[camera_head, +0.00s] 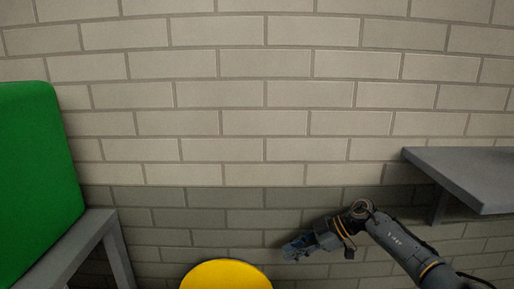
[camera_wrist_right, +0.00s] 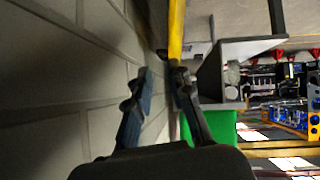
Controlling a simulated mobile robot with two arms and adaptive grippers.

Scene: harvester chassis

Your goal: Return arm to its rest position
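My right arm (camera_head: 400,245) comes in from the lower right corner of the head view and reaches left in front of the brick wall. My right gripper (camera_head: 298,247) is at its end, pointing left. In the right wrist view the two fingers of the right gripper (camera_wrist_right: 162,85) stand apart with a gap between them. Nothing is held in that gap. My left arm and left gripper are not in view.
A yellow round-topped thing (camera_head: 227,276) is low, left of the right gripper. A grey shelf (camera_head: 470,176) juts out at right, above the arm. A green panel (camera_head: 35,180) on a grey frame (camera_head: 75,250) stands at left. The brick wall (camera_head: 250,120) fills the back.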

